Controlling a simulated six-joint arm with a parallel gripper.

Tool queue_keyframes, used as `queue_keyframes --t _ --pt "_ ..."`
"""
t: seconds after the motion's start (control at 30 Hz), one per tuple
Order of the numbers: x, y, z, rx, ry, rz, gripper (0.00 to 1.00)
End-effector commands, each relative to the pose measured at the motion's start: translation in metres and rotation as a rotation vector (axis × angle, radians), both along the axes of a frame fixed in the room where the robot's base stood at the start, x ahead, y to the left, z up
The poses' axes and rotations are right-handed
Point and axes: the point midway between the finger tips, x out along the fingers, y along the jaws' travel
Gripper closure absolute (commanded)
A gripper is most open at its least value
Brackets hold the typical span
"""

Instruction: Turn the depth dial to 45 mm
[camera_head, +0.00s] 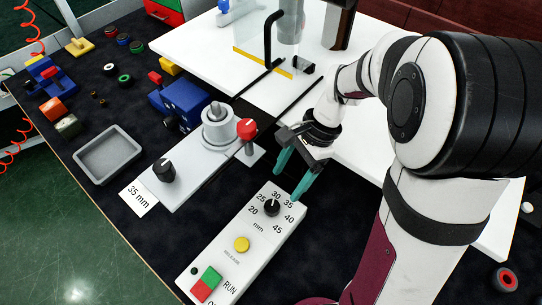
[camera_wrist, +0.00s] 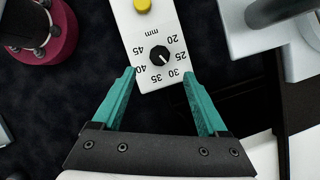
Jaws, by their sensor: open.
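The black depth dial (camera_head: 271,208) sits on a white control panel (camera_head: 237,268) with printed marks from 20 to 45 mm. Its white pointer line seems to face about the 30 mark. The dial also shows in the wrist view (camera_wrist: 159,56), upside down, with its pointer toward the lower right, near 30. My gripper (camera_head: 293,178) is open and empty, its two teal fingers above and just beyond the 30 and 35 marks. In the wrist view the fingertips (camera_wrist: 160,73) lie apart, on either side of the panel's end, and the dial is clear of them.
A yellow button (camera_head: 241,244) and green and red buttons (camera_head: 206,284) share the panel. A grey unit with a black knob (camera_head: 164,170) and red-topped lever (camera_head: 246,129) stands at left, beside a "35 mm" card (camera_head: 138,198). A grey tray (camera_head: 107,154) lies farther left.

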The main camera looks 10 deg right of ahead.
Motion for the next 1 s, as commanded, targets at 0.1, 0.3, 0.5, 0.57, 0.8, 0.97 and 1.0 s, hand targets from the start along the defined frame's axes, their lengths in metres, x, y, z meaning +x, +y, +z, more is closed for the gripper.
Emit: queue_keyframes --t 0.1,0.3,0.5,0.57,0.8,0.97,1.0 --pt "-0.006 0.011 -0.029 0.000 0.005 0.003 0.24" --pt "-0.012 0.026 -0.066 0.000 0.002 0.003 0.24" --pt "-0.014 0.031 -0.082 -0.001 0.000 0.001 0.24" --pt "-0.014 0.032 -0.083 -0.001 0.000 0.002 0.24" --pt "-0.014 0.032 -0.082 -0.001 -0.001 0.002 0.33" --pt "-0.014 0.032 -0.082 0.000 -0.001 0.003 0.62" --pt "-0.014 0.032 -0.082 0.000 -0.001 0.003 0.69"
